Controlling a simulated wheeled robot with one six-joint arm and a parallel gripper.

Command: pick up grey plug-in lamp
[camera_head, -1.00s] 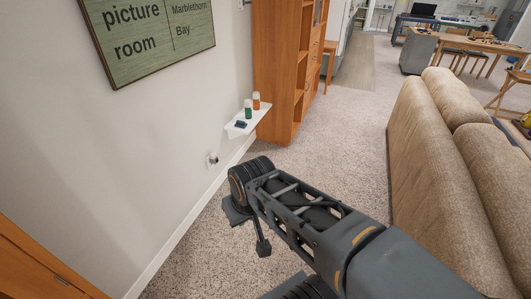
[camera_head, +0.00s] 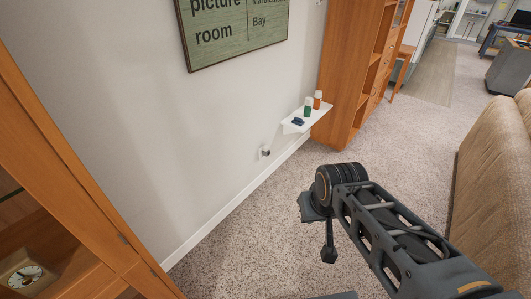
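A small grey thing that looks like the plug-in lamp (camera_head: 265,152) sits on the white wall, low down, at a wall socket just above the baseboard. It is left of the small white shelf and too small to make out in detail. My arm reaches in from the lower right, in front of the wall and over the carpet. A dark end piece that seems part of my gripper (camera_head: 328,253) hangs below the arm's joint, to the right of and lower in the picture than the lamp. Its fingers cannot be told apart, and nothing is seen held.
A white wall shelf (camera_head: 292,127) holds a green bottle (camera_head: 308,107), an orange bottle (camera_head: 317,99) and a small dark blue item (camera_head: 298,121). A wooden bookcase (camera_head: 350,75) stands behind. A wooden cabinet (camera_head: 70,190) is at left, a beige sofa (camera_head: 495,170) at right. Carpet between is clear.

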